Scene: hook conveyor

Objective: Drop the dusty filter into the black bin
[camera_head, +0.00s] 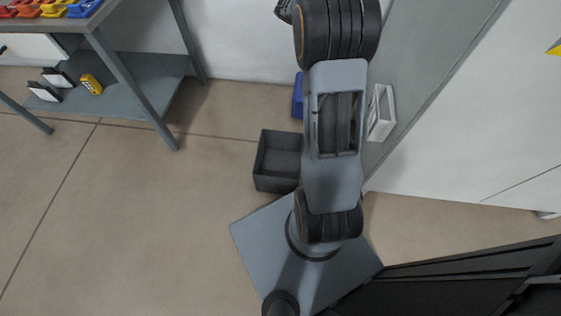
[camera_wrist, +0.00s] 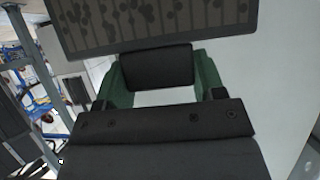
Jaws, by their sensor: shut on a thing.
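The dusty filter (camera_wrist: 150,22) is a dark ribbed panel with darker blotches, across the top of the wrist view and cut off by its edge. My gripper (camera_wrist: 160,68) has green fingers on either side of a black block that adjoins the filter's lower edge. It is shut on this block, which looks like the filter's handle. The black bin (camera_head: 276,184) stands open on the floor in the head view, just left of my arm; its visible inside looks empty. The gripper and filter are not in the head view, so their distance from the bin cannot be told.
A blue container (camera_head: 298,98) stands behind the bin, partly hidden by my arm. A white open holder (camera_head: 381,112) is at the grey cabinet on the right. A grey workbench (camera_head: 124,78) with coloured items stands at the left. The floor left of the bin is clear.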

